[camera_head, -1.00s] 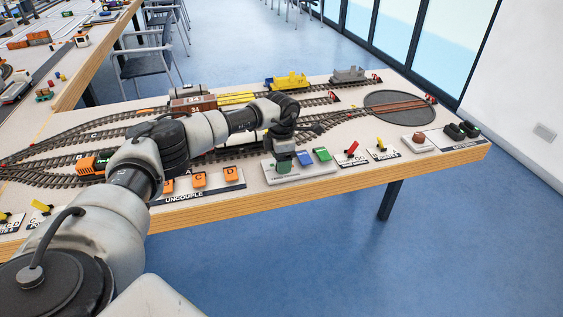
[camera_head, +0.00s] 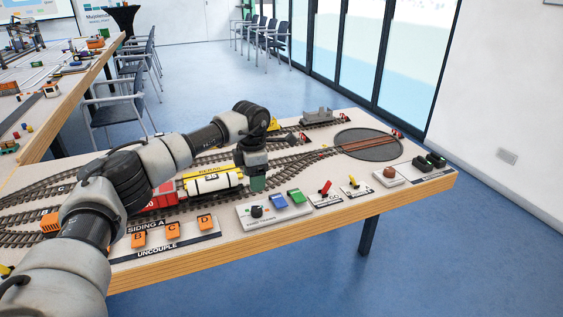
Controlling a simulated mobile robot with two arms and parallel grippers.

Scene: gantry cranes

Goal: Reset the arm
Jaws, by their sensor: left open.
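My left arm (camera_head: 165,160) reaches in from the lower left across the model railway table (camera_head: 330,218). My left gripper (camera_head: 257,184) hangs downward at the arm's end, small and partly dark, with a greenish tip. It appears behind the control panel (camera_head: 243,216), next to the right end of a white and yellow tank wagon (camera_head: 213,181). I see nothing held in it. The panel carries a dark knob (camera_head: 257,211), a blue button (camera_head: 277,202) and a green button (camera_head: 295,196). My right gripper is not in view.
Orange uncouple buttons (camera_head: 172,230), a red lever (camera_head: 325,187) and a yellow lever (camera_head: 352,181) line the front edge. A turntable (camera_head: 368,145) is at the right. A grey locomotive (camera_head: 318,116) stands behind. A red wagon (camera_head: 160,196) is partly behind my arm. Chairs (camera_head: 115,100) stand beyond.

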